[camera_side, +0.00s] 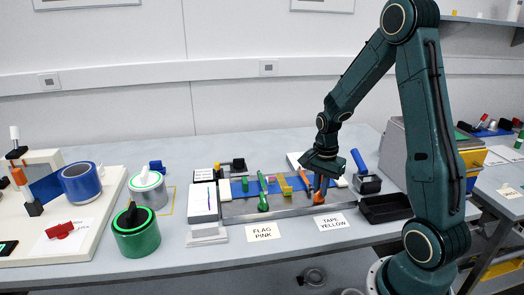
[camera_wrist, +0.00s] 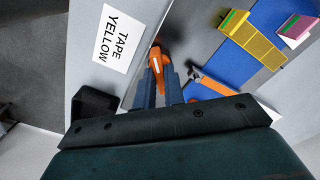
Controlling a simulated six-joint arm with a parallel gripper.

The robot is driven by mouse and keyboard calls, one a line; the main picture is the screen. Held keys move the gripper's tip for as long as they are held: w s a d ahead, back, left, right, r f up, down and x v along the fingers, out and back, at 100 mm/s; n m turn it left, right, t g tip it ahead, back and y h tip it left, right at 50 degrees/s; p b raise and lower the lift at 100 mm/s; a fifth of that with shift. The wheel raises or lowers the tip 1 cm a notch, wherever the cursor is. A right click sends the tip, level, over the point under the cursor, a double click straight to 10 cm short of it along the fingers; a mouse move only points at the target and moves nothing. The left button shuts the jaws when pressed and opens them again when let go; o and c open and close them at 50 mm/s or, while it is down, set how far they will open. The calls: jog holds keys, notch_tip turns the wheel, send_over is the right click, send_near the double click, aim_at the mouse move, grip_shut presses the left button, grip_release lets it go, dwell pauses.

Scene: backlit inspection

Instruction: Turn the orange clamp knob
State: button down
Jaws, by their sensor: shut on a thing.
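The orange clamp knob (camera_wrist: 156,62) shows in the wrist view between the tips of my gripper (camera_wrist: 160,84), with a pale mark along its top. My blue-grey fingers are closed on it from both sides. In the side view the knob (camera_side: 319,197) is at the front edge of the grey fixture plate, and my gripper (camera_side: 320,184) points down onto it. The fingers and the wrist hide part of the knob there, and whatever is under it cannot be made out.
A label reading TAPE YELLOW (camera_side: 332,222) lies in front. A black tray (camera_side: 385,208) and a blue-handled tool (camera_side: 365,178) stand to the right. A yellow piece (camera_wrist: 250,42) and a pink piece (camera_wrist: 296,30) sit nearby on the blue strip. A green-handled piece (camera_side: 262,192) stands left.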

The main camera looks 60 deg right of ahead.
jog(key=n, duration=0.4)
jog(key=shift+n, duration=0.4)
jog(key=n, duration=0.5)
jog(key=c, duration=1.5)
grip_release()
jog(key=shift+r, duration=0.1)
notch_tip(320, 180, up, 14)
jog(key=shift+f, duration=0.1)
